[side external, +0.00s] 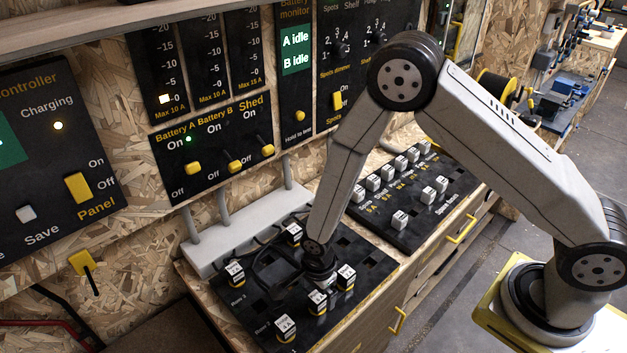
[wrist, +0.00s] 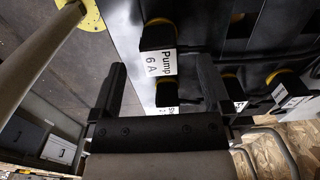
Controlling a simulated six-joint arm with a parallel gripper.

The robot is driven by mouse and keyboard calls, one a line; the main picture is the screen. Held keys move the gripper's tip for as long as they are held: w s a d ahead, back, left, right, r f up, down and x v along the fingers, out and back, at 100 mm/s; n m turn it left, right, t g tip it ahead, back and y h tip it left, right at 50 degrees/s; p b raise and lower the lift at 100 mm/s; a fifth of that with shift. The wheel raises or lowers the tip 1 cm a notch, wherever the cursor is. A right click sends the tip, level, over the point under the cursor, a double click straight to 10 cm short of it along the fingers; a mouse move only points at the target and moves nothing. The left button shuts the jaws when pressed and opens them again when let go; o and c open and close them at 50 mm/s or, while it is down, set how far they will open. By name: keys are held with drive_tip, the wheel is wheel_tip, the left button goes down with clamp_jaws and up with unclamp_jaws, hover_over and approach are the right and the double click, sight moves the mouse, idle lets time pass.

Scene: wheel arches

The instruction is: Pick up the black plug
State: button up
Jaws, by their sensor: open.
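Several black plugs with white labels and yellow collars stand on the black socket panel (side external: 362,249) in the side view. One plug (side external: 346,277) is just right of my gripper (side external: 320,278), another plug (side external: 317,302) just in front of it. In the wrist view a black plug (wrist: 157,38) labelled "Pump 6 A" shows beyond and between the two fingers of my gripper (wrist: 162,66). The gripper is open and empty. A second plug (wrist: 167,92) lies partly hidden behind the gripper's body. I cannot tell which plug the task means.
Other plugs (side external: 235,273) (side external: 285,327) stand nearby, and black cables (side external: 265,268) loop left of my gripper. A second panel (side external: 425,208) holds rows of small white-topped blocks. A grey duct (side external: 222,252) runs behind. The right part of the socket panel is clear.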

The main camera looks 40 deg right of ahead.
sight(317, 296)
drive_tip(key=shift+f, duration=2.15)
clamp_jaws()
drive_tip(key=shift+r, duration=0.15)
drive_tip(key=shift+r, duration=0.95)
drive_tip(key=s+d+r, duration=0.3)
drive_tip(key=s+r, duration=0.8)
drive_tip(key=s, duration=0.2)
drive_tip(key=shift+s+d, duration=0.2)
drive_tip(key=shift+d, duration=0.2)
